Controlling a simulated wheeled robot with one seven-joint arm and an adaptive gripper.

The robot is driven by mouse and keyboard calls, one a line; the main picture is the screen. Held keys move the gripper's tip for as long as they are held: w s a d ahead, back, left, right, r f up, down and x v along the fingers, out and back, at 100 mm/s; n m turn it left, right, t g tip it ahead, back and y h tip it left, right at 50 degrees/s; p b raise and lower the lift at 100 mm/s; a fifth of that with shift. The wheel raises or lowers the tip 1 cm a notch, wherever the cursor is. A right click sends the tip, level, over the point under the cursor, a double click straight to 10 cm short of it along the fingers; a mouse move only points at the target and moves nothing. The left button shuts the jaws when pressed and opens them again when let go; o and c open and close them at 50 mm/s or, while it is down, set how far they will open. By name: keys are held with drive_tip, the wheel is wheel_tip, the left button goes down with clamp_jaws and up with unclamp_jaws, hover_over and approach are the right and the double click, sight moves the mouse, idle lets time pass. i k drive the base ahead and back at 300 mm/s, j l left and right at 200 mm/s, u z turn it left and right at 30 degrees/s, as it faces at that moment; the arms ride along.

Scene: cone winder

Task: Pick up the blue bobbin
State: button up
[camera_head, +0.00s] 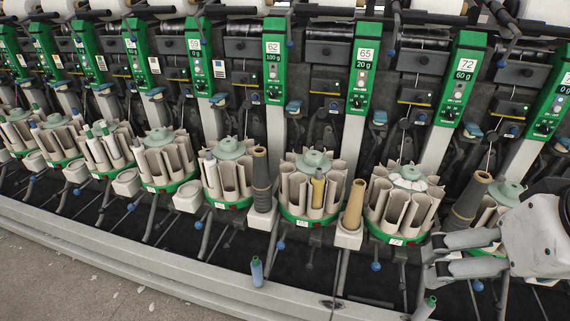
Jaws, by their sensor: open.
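A small blue bobbin (257,272) stands upright near the front edge of the winder, low in the middle of the view. My gripper (434,259) is at the right, its two grey fingers pointing left. It is open, and nothing shows between its fingers. It is well to the right of the blue bobbin and apart from it. A grey-green bobbin (424,309) stands below my gripper, partly cut off by the bottom edge.
Round magazines (312,185) with pale slots and green rims line the winder, some holding bobbins. Brown cones (354,204) stand between them. Thin rods with blue knobs (376,267) stick out in front. The grey ledge (130,252) and floor at lower left look mostly clear.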

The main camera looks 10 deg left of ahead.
sight(255, 265)
drive_tip(key=u, duration=0.8)
drive_tip(key=k+j, duration=0.2)
drive_tip(key=i, duration=0.55)
drive_tip(key=k+l+u, duration=0.15)
drive_tip(key=l, duration=0.15)
